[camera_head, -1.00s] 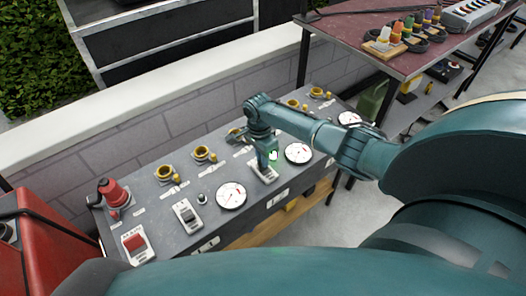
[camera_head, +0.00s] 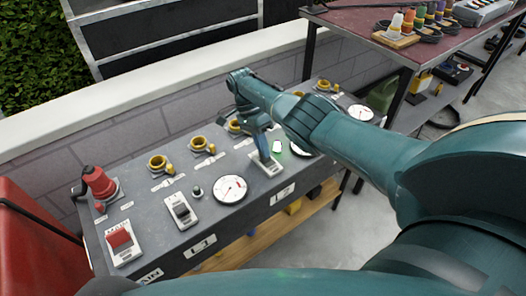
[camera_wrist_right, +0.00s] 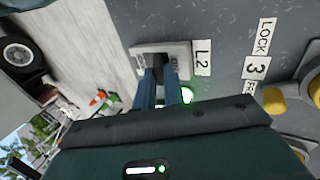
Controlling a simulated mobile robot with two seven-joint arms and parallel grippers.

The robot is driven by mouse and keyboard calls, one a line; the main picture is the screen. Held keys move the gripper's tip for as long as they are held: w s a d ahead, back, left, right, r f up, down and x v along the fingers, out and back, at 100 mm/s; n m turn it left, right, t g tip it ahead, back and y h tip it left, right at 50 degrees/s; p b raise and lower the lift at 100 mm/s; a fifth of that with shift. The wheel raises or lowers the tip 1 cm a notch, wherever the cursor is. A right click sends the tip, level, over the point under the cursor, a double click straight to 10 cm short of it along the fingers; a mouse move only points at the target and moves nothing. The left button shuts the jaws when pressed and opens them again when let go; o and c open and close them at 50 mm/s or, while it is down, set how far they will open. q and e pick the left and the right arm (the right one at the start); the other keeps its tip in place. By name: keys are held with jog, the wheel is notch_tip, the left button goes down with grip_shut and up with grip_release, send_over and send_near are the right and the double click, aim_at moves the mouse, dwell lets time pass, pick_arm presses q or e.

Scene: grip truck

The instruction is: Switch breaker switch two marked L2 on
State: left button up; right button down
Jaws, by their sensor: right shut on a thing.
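The L2 breaker switch sits on a light plate (camera_head: 268,169) on the grey panel top, right of the L1 switch (camera_head: 181,210). My right gripper (camera_head: 264,158) reaches down onto this plate, its fingers leaning. In the right wrist view the plate (camera_wrist_right: 178,47) lies beside the printed L2 label (camera_wrist_right: 202,58). The two blue fingers of my right gripper (camera_wrist_right: 159,72) are shut on the switch lever between them. The fingers hide most of the lever, so its position cannot be told. My left gripper is not in view.
A green lamp (camera_head: 277,146) glows beside the L2 plate. White dials (camera_head: 230,188), yellow sockets (camera_head: 158,163), a red plug (camera_head: 98,184) and a red main switch (camera_head: 119,238) share the panel. A low wall (camera_head: 150,107) runs behind. A table (camera_head: 345,18) stands at back right.

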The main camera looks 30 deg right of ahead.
jog(key=shift+s+a+f, duration=0.2)
jog(key=shift+f, duration=0.05)
jog(key=c, duration=1.5)
grip_release()
jog(key=shift+r, duration=0.1)
jog(key=shift+w, duration=0.1)
jog(key=shift+d+r, duration=0.1)
jog(key=shift+d, duration=0.05)
